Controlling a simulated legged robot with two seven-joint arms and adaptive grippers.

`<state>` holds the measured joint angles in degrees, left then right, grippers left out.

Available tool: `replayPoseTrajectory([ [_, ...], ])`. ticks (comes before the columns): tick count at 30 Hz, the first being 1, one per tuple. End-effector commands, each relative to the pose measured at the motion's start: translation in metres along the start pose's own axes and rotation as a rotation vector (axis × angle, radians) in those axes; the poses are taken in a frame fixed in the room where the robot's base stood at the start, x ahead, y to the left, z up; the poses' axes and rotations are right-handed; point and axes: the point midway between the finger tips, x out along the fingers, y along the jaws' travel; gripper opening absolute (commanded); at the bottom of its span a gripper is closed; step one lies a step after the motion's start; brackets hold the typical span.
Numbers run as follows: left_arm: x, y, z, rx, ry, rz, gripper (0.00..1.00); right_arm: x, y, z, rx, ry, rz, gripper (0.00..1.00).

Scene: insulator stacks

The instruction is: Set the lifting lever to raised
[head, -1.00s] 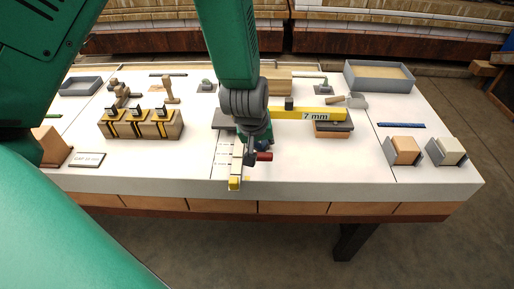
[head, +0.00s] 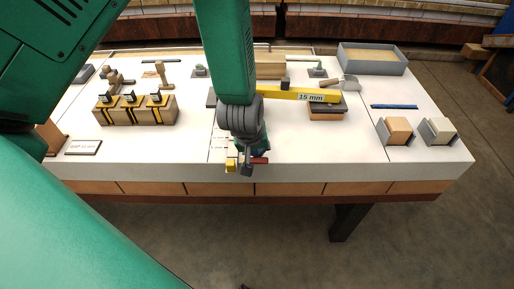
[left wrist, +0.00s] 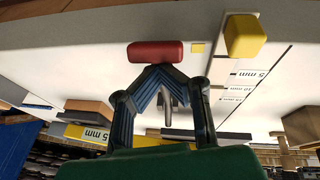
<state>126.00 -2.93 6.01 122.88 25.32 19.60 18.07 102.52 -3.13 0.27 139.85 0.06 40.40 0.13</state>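The lifting lever's red handle (head: 260,160) shows at the table's front edge, and in the left wrist view it is a red bar (left wrist: 155,52) lying across my fingertips. My left gripper (head: 246,170) points down beside it; in the left wrist view its fingers (left wrist: 152,72) lean together at the tips, right at the handle. A grey rod shows between the fingers; I cannot tell whether they clamp it. The yellow bar (head: 290,93) reads 15 mm. A yellow block (head: 231,165) sits left of the handle, beside a printed mm scale (left wrist: 240,82). My right gripper is not in view.
Three wooden blocks with dark straps (head: 135,110) stand on the left. A grey tray (head: 372,59) is at the back right. Two small blocks in grey holders (head: 397,130) stand front right. The white tabletop (head: 320,155) is clear right of my gripper.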

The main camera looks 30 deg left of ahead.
Motion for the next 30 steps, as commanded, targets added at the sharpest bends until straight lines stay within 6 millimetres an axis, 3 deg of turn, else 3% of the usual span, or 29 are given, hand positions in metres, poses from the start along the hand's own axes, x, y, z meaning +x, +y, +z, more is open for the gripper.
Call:
replayPoseTrajectory([
  [1, 0.003, -0.004, 0.01, 0.004, -0.025, -0.01, 0.0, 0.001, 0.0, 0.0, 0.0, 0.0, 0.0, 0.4],
  [11, 0.002, -0.004, 0.011, 0.005, -0.027, -0.01, 0.0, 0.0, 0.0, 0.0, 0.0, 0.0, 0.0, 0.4],
  [16, -0.008, -0.003, 0.004, 0.005, -0.025, -0.009, 0.0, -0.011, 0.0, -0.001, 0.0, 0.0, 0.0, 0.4],
  [23, -0.04, 0.003, -0.022, 0.001, -0.01, -0.001, 0.0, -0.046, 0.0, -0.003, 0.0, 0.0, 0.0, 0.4],
  [30, -0.09, 0.0, -0.005, 0.004, -0.004, 0.001, 0.0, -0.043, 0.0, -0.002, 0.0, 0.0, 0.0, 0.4],
])
